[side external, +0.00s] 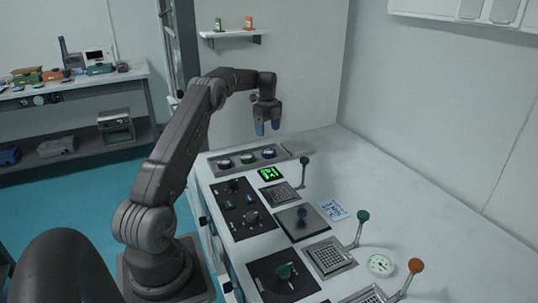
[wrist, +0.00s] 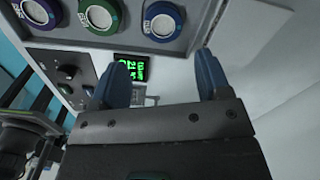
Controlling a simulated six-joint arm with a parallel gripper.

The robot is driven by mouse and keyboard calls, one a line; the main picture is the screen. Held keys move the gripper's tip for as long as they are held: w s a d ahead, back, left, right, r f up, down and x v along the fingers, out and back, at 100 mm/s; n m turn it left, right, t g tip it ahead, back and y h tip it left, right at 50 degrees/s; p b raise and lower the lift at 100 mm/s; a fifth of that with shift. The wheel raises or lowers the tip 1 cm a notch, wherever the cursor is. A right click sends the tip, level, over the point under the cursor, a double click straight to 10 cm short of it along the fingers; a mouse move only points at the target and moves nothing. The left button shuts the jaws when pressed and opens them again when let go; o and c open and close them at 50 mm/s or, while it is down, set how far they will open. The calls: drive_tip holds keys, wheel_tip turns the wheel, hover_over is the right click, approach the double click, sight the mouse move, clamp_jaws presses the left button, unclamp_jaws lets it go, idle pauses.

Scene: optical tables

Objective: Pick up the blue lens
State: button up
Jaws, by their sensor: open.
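The blue lens (wrist: 163,20) is a round piece with a dark blue ring and pale centre. It sits at the right end of a row of three in a grey holder (wrist: 192,42). In the side view the blue lens (side external: 269,153) is small, at the holder's right end. A green-ringed lens (wrist: 100,17) is in the middle and a purple-ringed one (wrist: 36,10) at the left. My gripper (side external: 267,129) hangs above the holder's right end, pointing down, apart from the lens. In the wrist view its blue fingers (wrist: 160,60) are spread with nothing between them.
A green-lit display (side external: 270,174) lies just in front of the holder. Levers with dark (side external: 304,162), teal (side external: 362,217) and orange (side external: 415,266) knobs stand up from the table. A wall shelf (side external: 232,34) is behind. The table's right side is mostly clear.

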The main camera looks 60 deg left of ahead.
sight(269, 151)
drive_tip(key=f, duration=0.9)
drive_tip(key=shift+w+d+f, duration=0.1)
drive_tip(key=shift+w+f, duration=0.1)
drive_tip(key=c, duration=0.7)
